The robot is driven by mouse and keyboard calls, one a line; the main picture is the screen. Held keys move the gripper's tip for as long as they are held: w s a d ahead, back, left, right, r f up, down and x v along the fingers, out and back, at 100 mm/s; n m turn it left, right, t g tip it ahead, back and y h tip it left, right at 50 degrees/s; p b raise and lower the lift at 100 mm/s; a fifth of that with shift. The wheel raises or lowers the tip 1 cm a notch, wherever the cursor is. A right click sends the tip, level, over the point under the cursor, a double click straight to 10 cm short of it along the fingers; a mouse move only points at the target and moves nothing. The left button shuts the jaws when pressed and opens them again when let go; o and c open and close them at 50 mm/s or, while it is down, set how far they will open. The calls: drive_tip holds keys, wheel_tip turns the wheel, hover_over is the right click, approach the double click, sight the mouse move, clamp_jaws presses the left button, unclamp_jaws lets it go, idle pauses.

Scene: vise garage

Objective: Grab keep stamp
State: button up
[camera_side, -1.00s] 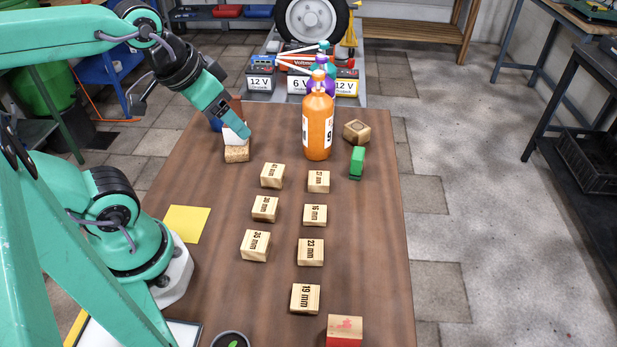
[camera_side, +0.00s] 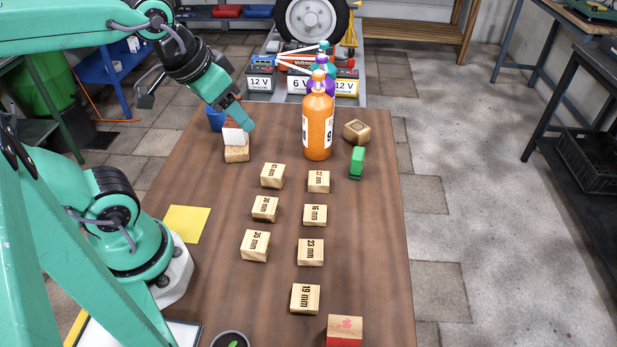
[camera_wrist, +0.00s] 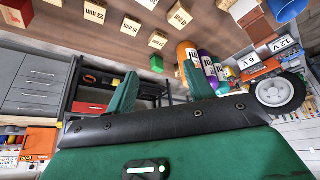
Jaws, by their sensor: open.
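No stamp here carries a readable "keep" label. A small green block (camera_side: 357,161) with a dark base stands at the back right of the table, right of the orange bottle. It also shows in the wrist view (camera_wrist: 157,63). My gripper (camera_side: 247,126) is over the back left of the table, near the white card, well left of the green block. Its two fingers (camera_wrist: 160,88) are apart and empty in the wrist view.
An orange bottle (camera_side: 318,127) stands between my gripper and the green block. A white card (camera_side: 236,137) stands in a cork block (camera_side: 237,154). A wooden block (camera_side: 356,131) is behind the green block. Several mm-marked blocks (camera_side: 310,252) fill the middle. A yellow sheet (camera_side: 187,223) lies left.

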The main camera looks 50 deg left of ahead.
drive_tip(key=w+n+g, duration=0.2)
drive_tip(key=w, duration=0.7)
drive_tip(key=n+g, duration=0.3)
drive_tip(key=n, duration=0.2)
hover_over(359, 151)
wheel_tip(359, 151, down, 16)
drive_tip(key=shift+r, duration=0.1)
drive_tip(key=shift+w+f, duration=0.15)
drive_tip(key=shift+f, duration=0.2)
drive_tip(key=shift+f, duration=0.1)
drive_tip(key=shift+f, duration=1.2)
drive_tip(key=shift+f, duration=0.1)
drive_tip(key=shift+f, duration=2.5)
